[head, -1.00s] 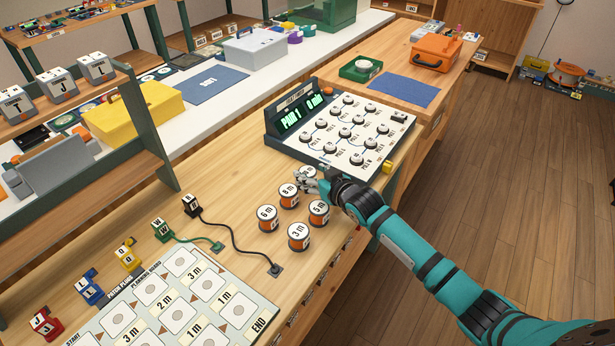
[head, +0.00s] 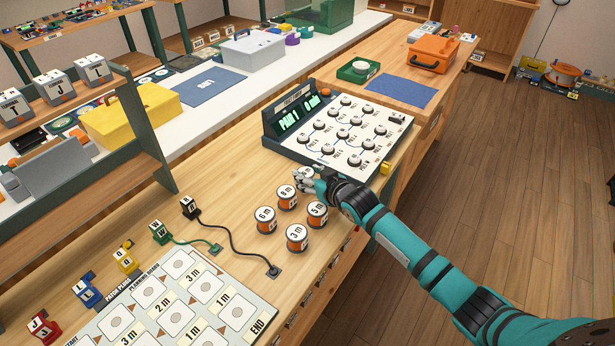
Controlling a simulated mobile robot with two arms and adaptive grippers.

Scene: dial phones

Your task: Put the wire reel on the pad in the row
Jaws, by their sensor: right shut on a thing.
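My right gripper (head: 309,182) is at the far end of a group of wire reels, shut on a reel (head: 306,172) that its fingers mostly cover; I cannot read its label. Beside it stand upright orange reels with white tops: the 8 m reel (head: 287,193), the 6 m reel (head: 265,218), the 5 m reel (head: 317,212) and the 3 m reel (head: 297,235). The planning board (head: 237,291) lies at the bottom left, with rows of pads with round marks and length labels; its lower part is cut off. My left gripper is out of view.
A console with dials and a green display (head: 345,130) stands just behind the gripper. Colored patch plugs (head: 124,258) line the board's far-left side.

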